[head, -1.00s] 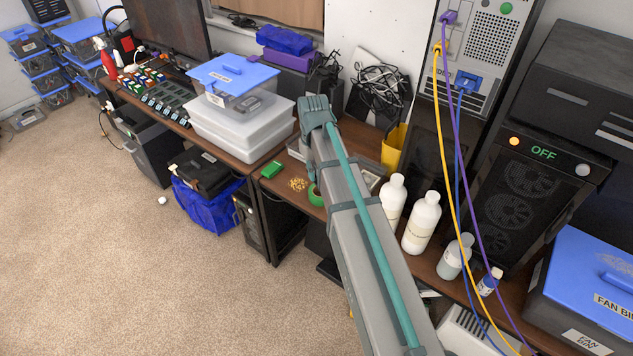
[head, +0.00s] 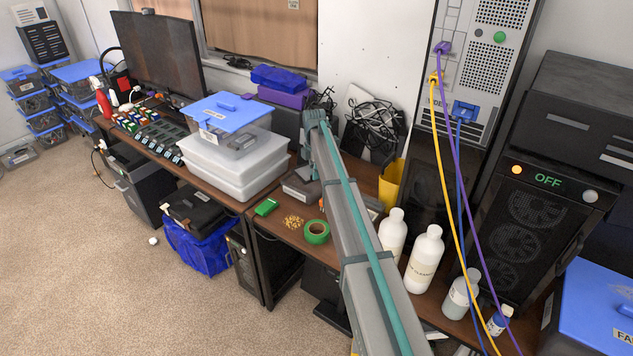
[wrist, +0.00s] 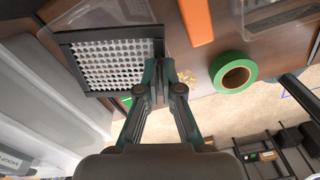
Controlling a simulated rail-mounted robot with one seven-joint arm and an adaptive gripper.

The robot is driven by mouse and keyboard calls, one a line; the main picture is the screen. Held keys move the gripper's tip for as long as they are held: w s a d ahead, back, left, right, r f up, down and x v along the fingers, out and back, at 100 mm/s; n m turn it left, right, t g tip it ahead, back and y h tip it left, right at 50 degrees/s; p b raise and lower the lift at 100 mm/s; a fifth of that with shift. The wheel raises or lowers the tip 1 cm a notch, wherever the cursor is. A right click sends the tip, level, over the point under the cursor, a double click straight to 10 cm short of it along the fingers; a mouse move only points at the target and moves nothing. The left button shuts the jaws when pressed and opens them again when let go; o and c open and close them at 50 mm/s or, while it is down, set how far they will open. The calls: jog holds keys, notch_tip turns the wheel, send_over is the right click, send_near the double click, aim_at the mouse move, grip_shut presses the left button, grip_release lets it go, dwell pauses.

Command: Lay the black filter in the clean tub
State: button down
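The black filter (wrist: 157,62), a square black frame with a pale perforated face, shows in the wrist view just left of the fingertips. My gripper (wrist: 160,88) appears shut on its right edge and holds it above the table. A see-through tub (wrist: 172,20) shows around and behind the filter; whether they touch cannot be told. Another clear container (wrist: 280,14) is at the upper right. Which one is the clean tub cannot be told. In the head view my forearm hides most of the gripper, and I cannot make out the filter.
Stacked white tubs (head: 232,172) stand left of my arm, under a clear blue-lidded bin (head: 228,112). A green tape roll (head: 317,232) and a small green box (head: 267,207) lie near the table's front edge. White bottles (head: 423,262) and hanging cables are on the right.

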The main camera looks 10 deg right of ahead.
aim_at(314, 189)
jog(key=w+n, duration=0.1)
jog(key=n, duration=0.1)
jog(key=w+f+n, duration=0.1)
jog(key=w+n, duration=0.1)
jog(key=shift+w+d, duration=0.15)
dwell(0.4)
jog(key=shift+f+b, duration=1.5)
jog(key=shift+f, duration=3.05)
jog(key=shift+f, duration=0.4)
jog(key=c, duration=1.2)
grip_release()
jog(key=shift+c, duration=0.2)
notch_tip(314, 189, up, 12)
